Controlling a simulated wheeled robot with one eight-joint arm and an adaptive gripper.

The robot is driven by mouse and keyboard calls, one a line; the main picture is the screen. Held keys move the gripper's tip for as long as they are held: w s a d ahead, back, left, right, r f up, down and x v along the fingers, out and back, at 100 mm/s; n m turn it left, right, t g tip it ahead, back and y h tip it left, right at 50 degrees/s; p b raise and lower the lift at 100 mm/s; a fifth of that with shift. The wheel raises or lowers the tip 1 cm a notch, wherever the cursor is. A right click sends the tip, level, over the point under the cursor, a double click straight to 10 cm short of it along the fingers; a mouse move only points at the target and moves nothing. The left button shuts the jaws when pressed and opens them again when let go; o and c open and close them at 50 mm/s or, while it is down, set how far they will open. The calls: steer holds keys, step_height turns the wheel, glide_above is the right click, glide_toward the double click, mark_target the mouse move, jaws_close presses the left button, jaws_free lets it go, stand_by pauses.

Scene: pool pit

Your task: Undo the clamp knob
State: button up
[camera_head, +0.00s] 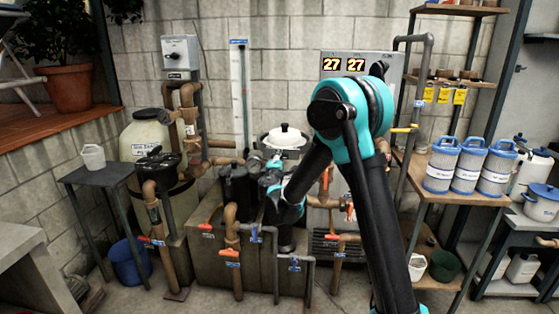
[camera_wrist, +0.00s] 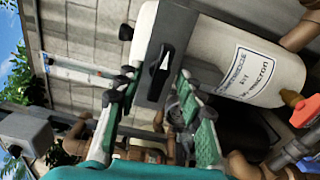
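The clamp knob (camera_wrist: 164,66) is a black bar-shaped handle with a white pointer mark. It sits on a grey clamp band (camera_wrist: 184,20) around a white filter vessel (camera_wrist: 240,68), which appears sideways in the wrist view. In the head view the vessel's white lid (camera_head: 284,137) shows, but I cannot make out the clamp knob. My gripper (camera_wrist: 157,84) is open, with green-padded fingers spread and nothing between the pads. The knob appears just beyond and between the fingertips; I cannot tell whether they touch it. In the head view my gripper (camera_head: 273,165) is small, in front of the vessel.
Pipes with orange-handled valves (camera_head: 229,253) stand low around the vessel. A grey panel (camera_head: 360,66) reading 27 27 stands behind my arm. A shelf with blue-lidded canisters (camera_head: 442,165) is at right. A small dark table (camera_head: 97,174) with a white cup stands left.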

steer(key=s, duration=0.7)
stand_by(0.4)
steer(key=shift+a, duration=0.1)
